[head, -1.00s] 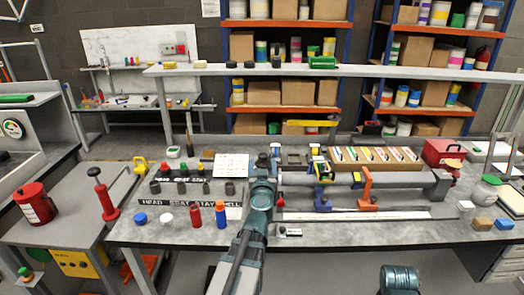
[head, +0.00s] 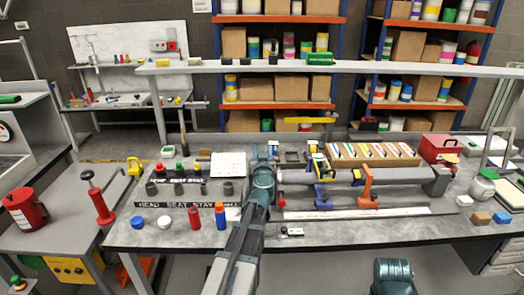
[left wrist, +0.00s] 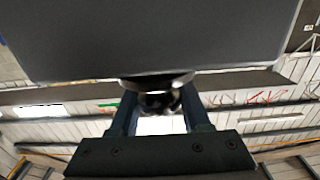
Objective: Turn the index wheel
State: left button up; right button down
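My left gripper (head: 272,150) is over the bench at the left end of the long grey tube (head: 310,177) in its fixture. I cannot make out an index wheel for certain in the head view, where my arm and gripper cover that end. In the left wrist view my left gripper (left wrist: 160,105) has its two fingers apart. A dark round part with a shiny rim (left wrist: 158,98) shows between them, under a large grey block (left wrist: 155,38). It may be the wheel. I see no clear contact with the fingers. My right gripper is out of view.
Blue (head: 321,199) and orange (head: 367,186) clamps stand along the tube. A tray of colored strips (head: 372,154) lies behind it. Red (head: 195,218) and blue (head: 220,214) bottles stand left of my arm. A raised shelf (head: 400,68) spans the bench.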

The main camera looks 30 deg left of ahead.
pick_arm(q)
grip_shut()
jog(key=shift+n+y, duration=0.3)
jog(key=shift+y, duration=0.1)
jog(key=n+g+y, duration=0.3)
jog(key=shift+s+a+g+y, duration=0.1)
jog(key=shift+a+g+y, duration=0.2)
jog(key=n+g+y, duration=0.2)
jog(key=g, duration=0.1)
jog(key=n+g+y, duration=0.1)
jog(key=shift+s+a+n+g, duration=0.25)
jog(key=shift+s+n+g, duration=0.05)
jog(key=shift+g, duration=0.1)
jog(key=n+g, duration=0.1)
jog(key=g, duration=0.1)
jog(key=s+n+g+y, duration=0.1)
jog(key=n+g, duration=0.1)
jog(key=g, duration=0.1)
jog(key=shift+a, duration=0.15)
jog(key=shift+s+n+g, duration=0.3)
jog(key=shift+n+g, duration=0.5)
jog(key=shift+g, duration=0.35)
jog(key=shift+s+n+g, duration=0.25)
jog(key=shift+n+g, duration=0.55)
jog(key=shift+g, duration=0.35)
jog(key=shift+s, duration=0.1)
